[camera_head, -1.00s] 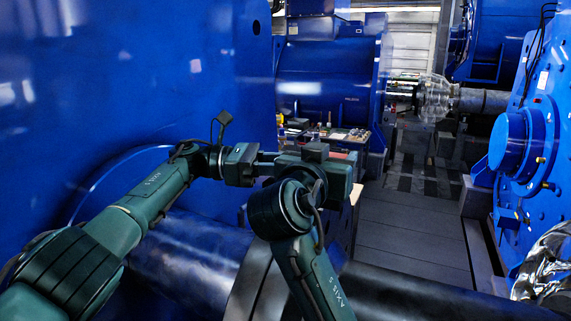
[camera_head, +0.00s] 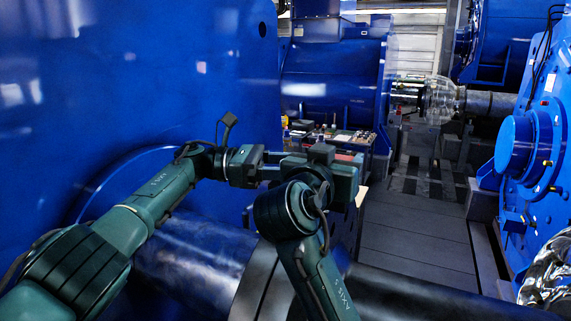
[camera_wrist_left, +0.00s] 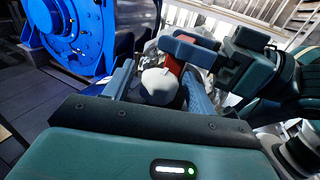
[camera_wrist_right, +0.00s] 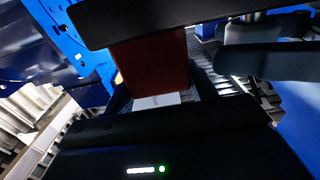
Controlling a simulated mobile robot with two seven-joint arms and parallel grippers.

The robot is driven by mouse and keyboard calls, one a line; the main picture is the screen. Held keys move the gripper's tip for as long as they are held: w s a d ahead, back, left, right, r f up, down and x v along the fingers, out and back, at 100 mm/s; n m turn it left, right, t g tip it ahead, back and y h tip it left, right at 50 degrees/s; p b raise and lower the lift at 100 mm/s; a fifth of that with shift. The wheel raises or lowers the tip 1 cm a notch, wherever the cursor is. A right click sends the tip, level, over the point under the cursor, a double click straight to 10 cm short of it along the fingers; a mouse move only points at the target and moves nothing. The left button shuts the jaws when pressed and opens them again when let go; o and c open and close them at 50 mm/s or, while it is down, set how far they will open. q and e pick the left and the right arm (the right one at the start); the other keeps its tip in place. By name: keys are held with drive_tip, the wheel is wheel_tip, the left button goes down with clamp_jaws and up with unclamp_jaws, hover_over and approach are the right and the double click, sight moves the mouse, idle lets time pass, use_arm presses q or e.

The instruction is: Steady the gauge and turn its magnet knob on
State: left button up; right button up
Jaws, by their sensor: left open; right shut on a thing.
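The gauge shows in the left wrist view as a red-brown block (camera_wrist_left: 174,62) with a pale grey round part (camera_wrist_left: 159,86) beside it. The block also shows in the right wrist view (camera_wrist_right: 152,65). My right gripper (camera_head: 285,165) is shut on the block, with one finger on either side. My left gripper (camera_head: 268,167) faces it from the left and is open. Its fingers stand on both sides of the pale round part; I cannot tell whether they touch it. In the head view the gauge is hidden among the grippers, and its dial face does not show.
A large blue housing (camera_head: 130,75) fills the left, close to my left arm. A dark shaft (camera_head: 420,292) runs below the arms. A bench with small items (camera_head: 345,137) stands behind. A blue machine (camera_head: 545,150) is at the right, with free floor (camera_head: 415,230) between.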

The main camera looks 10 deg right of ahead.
use_arm(q)
drive_tip(key=shift+w+n+t, duration=0.25)
drive_tip(key=shift+n+t, duration=0.15)
drive_tip(key=shift+t, duration=0.2)
use_arm(e)
drive_tip(key=shift+r, duration=0.1)
use_arm(q)
drive_tip(key=shift+s+n+t, duration=0.15)
drive_tip(key=shift+n+t, duration=0.25)
drive_tip(key=shift+t, duration=0.4)
